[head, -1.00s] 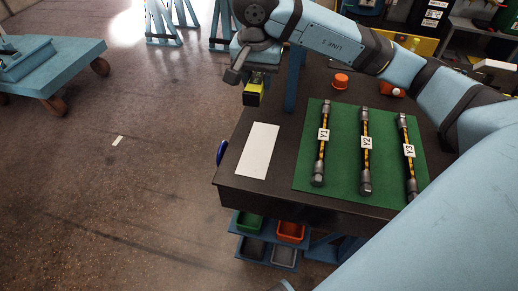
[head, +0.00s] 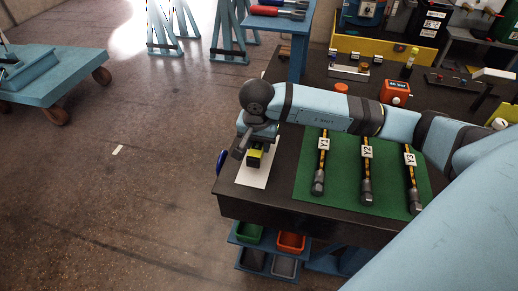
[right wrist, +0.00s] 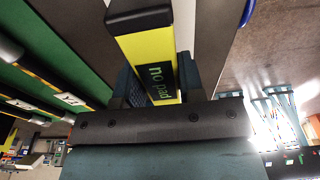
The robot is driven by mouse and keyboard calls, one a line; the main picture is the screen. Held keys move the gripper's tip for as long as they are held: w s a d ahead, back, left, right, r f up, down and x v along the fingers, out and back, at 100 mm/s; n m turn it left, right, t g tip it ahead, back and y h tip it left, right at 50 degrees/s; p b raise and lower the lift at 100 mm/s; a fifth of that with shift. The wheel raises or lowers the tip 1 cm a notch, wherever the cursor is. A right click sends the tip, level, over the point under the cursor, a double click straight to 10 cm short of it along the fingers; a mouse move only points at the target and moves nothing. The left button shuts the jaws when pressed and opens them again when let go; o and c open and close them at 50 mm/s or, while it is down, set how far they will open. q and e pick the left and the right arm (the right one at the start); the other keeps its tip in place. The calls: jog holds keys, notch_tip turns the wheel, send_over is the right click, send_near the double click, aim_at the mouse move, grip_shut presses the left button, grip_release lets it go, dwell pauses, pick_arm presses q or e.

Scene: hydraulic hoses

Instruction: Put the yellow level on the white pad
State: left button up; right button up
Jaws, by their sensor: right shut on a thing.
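The yellow level (head: 255,158), a yellow block with black parts, is held in my right gripper (head: 251,147) over the white pad (head: 250,180). In the right wrist view the level (right wrist: 144,62) sits between the two fingers of my right gripper (right wrist: 155,88), its black end pointing away from the palm. The pad lies flat at the table's left end; the arm and the level hide part of it. I cannot tell whether the level touches the pad. My left gripper is not in view.
A green mat (head: 301,187) with several labelled hoses lies right of the pad on the dark table (head: 285,208). An orange object (head: 341,88) and a red box (head: 396,92) stand behind my right arm. Bins (head: 291,241) sit below the table.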

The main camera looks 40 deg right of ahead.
aim_at(259, 151)
jog(key=shift+f, duration=1.4)
jog(key=shift+f, duration=0.15)
jog(key=o, duration=1)
jog(key=r, duration=0.8)
jog(key=s+a+r, duration=0.1)
jog(key=r, duration=0.3)
jog(key=shift+r, duration=0.15)
jog(key=shift+a, duration=0.1)
